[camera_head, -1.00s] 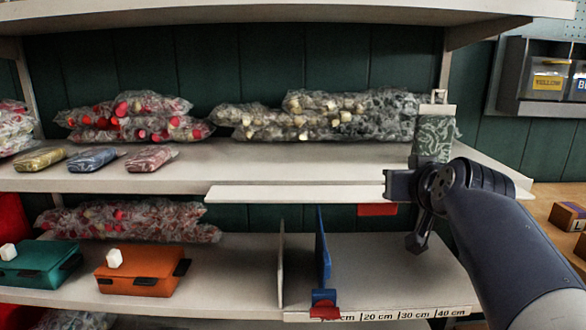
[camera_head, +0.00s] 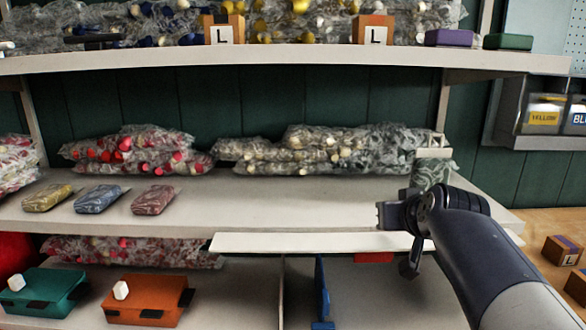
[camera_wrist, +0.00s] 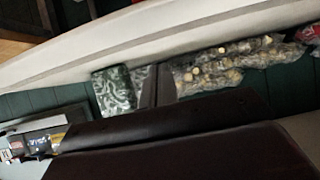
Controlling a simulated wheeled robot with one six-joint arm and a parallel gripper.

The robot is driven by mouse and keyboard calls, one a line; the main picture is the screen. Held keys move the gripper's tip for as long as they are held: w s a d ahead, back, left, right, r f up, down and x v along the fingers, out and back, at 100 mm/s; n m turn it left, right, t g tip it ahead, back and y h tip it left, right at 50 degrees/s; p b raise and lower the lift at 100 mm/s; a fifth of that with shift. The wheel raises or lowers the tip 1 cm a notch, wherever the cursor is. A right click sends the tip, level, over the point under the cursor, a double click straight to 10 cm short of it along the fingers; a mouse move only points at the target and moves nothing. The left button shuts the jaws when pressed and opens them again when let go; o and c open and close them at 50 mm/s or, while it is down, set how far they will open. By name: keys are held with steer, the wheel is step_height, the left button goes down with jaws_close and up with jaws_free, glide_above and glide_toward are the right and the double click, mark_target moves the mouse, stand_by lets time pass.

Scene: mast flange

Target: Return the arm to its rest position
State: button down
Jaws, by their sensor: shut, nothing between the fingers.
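My arm reaches in from the lower right of the head view, its end in front of the right part of the middle shelf (camera_head: 300,192). In the wrist view my gripper (camera_wrist: 158,75) shows as dark fingers shut together with nothing between them. A green patterned package (camera_head: 432,174) with a pale top stands behind my arm's end, partly hidden by it; it also shows in the wrist view (camera_wrist: 116,92), left of the fingers. I cannot tell the gap between them.
Bagged parts (camera_head: 325,150) line the middle shelf. A white board (camera_head: 320,242) juts out below it, close to my arm. The upper shelf (camera_head: 290,60) carries boxes and bags. Yellow and blue bins (camera_head: 545,115) hang at right. Boxes (camera_head: 563,251) lie on a wooden surface at right.

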steer(key=shift+w+r+g+p, duration=0.4)
steer(key=shift+g+p, duration=0.3)
steer(key=shift+p, duration=1.35)
steer(key=shift+w+f+g+p, duration=0.15)
steer(key=shift+g+p, duration=0.25)
steer(key=shift+p, duration=0.5)
steer(key=shift+f+t+b, duration=0.2)
steer(key=shift+t+b, duration=0.1)
steer(key=shift+b, duration=0.75)
steer(key=shift+s+b, duration=0.2)
steer(key=shift+b, duration=0.2)
steer(key=s+t+b, duration=0.1)
steer(key=b, duration=0.4)
steer(key=shift+f+t, duration=0.35)
steer(key=shift+t, duration=0.05)
